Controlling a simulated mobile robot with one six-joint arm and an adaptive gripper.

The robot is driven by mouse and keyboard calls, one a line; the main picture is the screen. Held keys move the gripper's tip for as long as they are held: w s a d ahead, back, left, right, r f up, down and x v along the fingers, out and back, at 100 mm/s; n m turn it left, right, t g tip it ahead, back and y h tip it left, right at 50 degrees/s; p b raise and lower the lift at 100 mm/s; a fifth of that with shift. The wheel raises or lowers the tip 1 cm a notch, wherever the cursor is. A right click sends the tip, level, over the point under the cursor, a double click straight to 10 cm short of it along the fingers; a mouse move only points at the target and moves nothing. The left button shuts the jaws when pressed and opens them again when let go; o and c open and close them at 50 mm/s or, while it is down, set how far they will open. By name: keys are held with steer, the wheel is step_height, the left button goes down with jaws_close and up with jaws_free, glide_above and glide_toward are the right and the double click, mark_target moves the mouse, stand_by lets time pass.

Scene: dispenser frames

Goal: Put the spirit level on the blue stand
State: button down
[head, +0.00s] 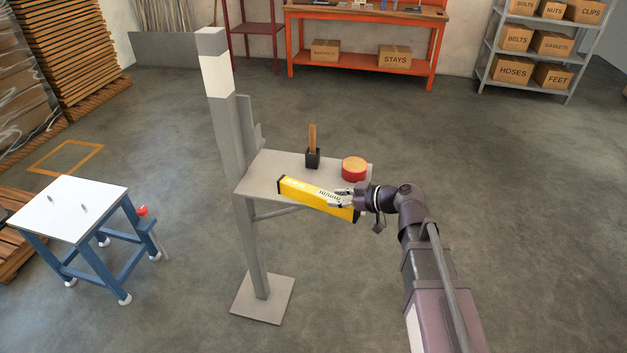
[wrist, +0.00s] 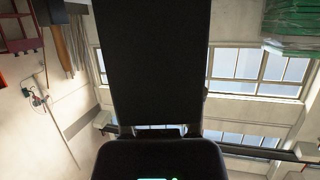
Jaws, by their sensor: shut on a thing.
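The spirit level (head: 305,191) is a long yellow bar with black ends and dark lettering, in the head view. It lies along the front edge of a grey shelf, its right end nearer me. My gripper (head: 342,199) is shut on it towards its right end. I cannot tell whether the level touches the shelf or hangs just above it. In the wrist view a dark panel (wrist: 150,60) fills the middle, and the fingertips do not show.
The grey shelf (head: 262,176) on a tall post (head: 251,240) also carries a black block with a wooden handle (head: 312,150) and a red round tin (head: 354,168). The post stands between the level and the stand. A red knob (head: 142,211) is at the stand's right side.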

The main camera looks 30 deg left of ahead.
steer(key=shift+m+t, duration=0.7)
steer(key=shift+t, duration=0.1)
steer(key=d, duration=0.1)
steer(key=d+f, duration=0.1)
steer(key=w+d+f+b, duration=0.1)
steer(key=d, duration=0.1)
steer(key=shift+r, duration=0.1)
steer(key=shift+a, duration=0.1)
steer(key=w+a, duration=0.2)
steer(key=w, duration=0.2)
steer(key=w+a+f+b, duration=0.1)
steer(key=w+a, duration=0.2)
steer(key=w, duration=0.1)
steer(key=w+a, duration=0.2)
steer(key=w, duration=0.2)
steer(key=shift+w+a+f, duration=0.15)
steer(key=shift+a+f, duration=0.05)
steer(key=shift+a, duration=0.2)
steer(key=shift+b, duration=0.3)
steer(key=shift+w+a, duration=0.2)
steer(key=shift+w, duration=0.1)
steer(key=shift+w+a+f+b, duration=0.1)
steer(key=shift+w+f+b, duration=0.05)
steer(key=shift+f+b, duration=0.4)
steer(key=shift+w+a+f+b, duration=0.1)
steer(key=shift+f+b, duration=0.3)
steer(key=shift+f, duration=0.1)
steer(key=shift+f+b, duration=0.8)
steer(key=shift+b, duration=0.05)
steer(key=shift+f, duration=0.2)
